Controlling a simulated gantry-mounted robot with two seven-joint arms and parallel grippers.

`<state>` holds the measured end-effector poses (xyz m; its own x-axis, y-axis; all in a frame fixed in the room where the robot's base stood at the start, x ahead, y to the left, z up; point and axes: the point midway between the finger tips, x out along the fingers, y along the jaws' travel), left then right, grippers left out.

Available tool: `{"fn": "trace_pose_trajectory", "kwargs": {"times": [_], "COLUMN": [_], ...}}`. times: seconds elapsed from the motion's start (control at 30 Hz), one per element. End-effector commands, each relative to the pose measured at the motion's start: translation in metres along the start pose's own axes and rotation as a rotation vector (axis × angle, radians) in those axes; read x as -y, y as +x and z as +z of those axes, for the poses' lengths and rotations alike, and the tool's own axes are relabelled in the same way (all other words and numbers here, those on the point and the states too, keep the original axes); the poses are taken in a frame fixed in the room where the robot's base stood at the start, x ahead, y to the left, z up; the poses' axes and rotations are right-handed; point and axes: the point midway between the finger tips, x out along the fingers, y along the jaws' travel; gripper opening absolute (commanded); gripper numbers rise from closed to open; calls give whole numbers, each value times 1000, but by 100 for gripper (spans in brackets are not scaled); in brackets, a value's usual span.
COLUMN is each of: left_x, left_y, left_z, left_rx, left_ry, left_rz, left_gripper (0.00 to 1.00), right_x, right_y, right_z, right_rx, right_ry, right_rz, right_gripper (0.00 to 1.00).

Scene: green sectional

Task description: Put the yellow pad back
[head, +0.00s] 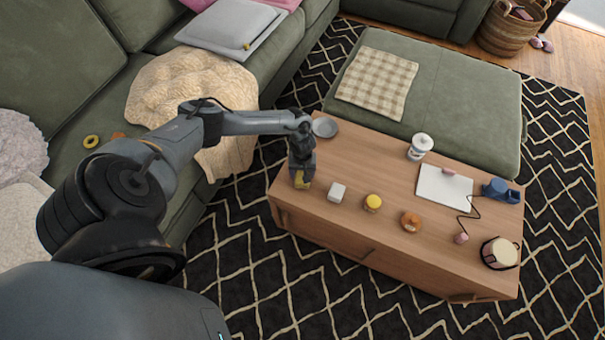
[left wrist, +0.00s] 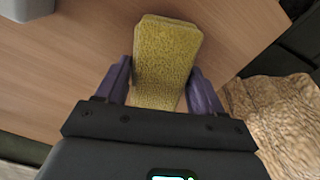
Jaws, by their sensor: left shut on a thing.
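The yellow pad (left wrist: 166,60) is a rough, sponge-like block between the two purple fingers of my left gripper (left wrist: 162,88). The gripper is shut on it from both sides. In the head view the left gripper (head: 302,174) points down at the left end of the wooden coffee table (head: 372,165), with the pad (head: 302,184) showing at its tip. I cannot tell whether the pad touches the tabletop. My right gripper is not in view.
A white cube (head: 337,193) stands just right of the pad. Further right are a yellow-topped item (head: 372,202), an orange-brown item (head: 410,221), a white jar (head: 420,146) and a white board (head: 441,190). The table's middle is clear.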

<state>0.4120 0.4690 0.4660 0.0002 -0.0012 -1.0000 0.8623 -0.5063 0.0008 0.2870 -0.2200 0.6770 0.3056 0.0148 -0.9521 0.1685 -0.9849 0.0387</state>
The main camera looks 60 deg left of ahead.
Motion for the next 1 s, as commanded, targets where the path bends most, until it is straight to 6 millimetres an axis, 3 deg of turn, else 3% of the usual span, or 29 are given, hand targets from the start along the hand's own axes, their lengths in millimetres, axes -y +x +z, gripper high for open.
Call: {"fn": "trace_pose_trajectory", "kwargs": {"times": [0.4,0.43,0.6,1.0], "left_x": [0,0,0,0], "left_y": [6,6,5,-2], "left_z": [0,0,0,0], "left_rx": [0,-1,-1,-1], "left_ry": [-2,-2,-1,1], "left_rz": [0,0,0,0], "left_gripper": [39,69,93,93], "right_x": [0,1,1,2], "right_y": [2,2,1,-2], "right_z": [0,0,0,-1], "right_rx": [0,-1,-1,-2], "right_ry": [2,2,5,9], "right_rz": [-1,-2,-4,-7], "right_gripper": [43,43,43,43]}}
